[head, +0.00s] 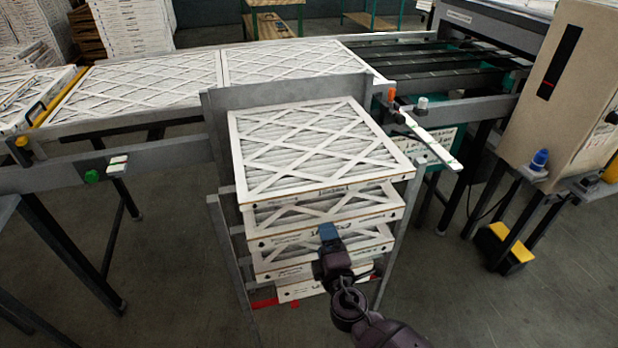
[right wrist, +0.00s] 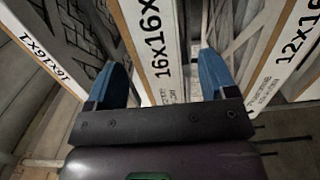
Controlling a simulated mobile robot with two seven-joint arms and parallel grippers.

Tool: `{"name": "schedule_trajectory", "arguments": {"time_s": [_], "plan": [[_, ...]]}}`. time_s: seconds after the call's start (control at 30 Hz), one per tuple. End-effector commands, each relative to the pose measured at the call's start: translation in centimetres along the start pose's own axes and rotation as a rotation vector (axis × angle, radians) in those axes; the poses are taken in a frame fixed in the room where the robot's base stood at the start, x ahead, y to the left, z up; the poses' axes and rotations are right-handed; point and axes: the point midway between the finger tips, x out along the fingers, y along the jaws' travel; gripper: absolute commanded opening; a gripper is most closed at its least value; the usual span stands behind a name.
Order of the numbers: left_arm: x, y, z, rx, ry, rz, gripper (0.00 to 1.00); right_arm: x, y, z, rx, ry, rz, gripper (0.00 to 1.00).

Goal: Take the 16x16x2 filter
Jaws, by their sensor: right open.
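My right gripper (head: 328,236) is in front of a stack of white-framed filters in the head view. In the right wrist view its blue fingers (right wrist: 162,62) are open, with the edge of a filter marked "16x16x" (right wrist: 148,40) in the gap between them. The last digit of that label is not readable. I cannot tell whether the fingers touch the middle filter. The top filter (head: 315,150) of the stack shows its pleated face. My left gripper is not in view.
The stack stands in a grey metal rack (head: 222,130) with side posts. Behind it, more filters (head: 150,82) lie on a conveyor. A beige machine (head: 560,95) stands at the right. The floor (head: 540,290) at lower right looks clear.

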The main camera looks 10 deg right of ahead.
Motion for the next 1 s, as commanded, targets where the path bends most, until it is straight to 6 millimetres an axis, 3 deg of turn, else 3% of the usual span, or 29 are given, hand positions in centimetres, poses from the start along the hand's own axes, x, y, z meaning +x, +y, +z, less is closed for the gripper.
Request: {"name": "schedule_trajectory", "arguments": {"time_s": [0.43, 0.77, 1.0], "plan": [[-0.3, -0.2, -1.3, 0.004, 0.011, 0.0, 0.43, 4.8, 0.1, 0.4, 0.0, 0.0, -0.001, 0.78], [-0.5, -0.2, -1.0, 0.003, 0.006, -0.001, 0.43, 5.3, 0.0, 0.4, 0.002, -0.001, -0.002, 0.78], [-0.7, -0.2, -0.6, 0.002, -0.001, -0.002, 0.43, 5.3, 0.0, 0.4, 0.001, -0.001, -0.002, 0.42]]}}
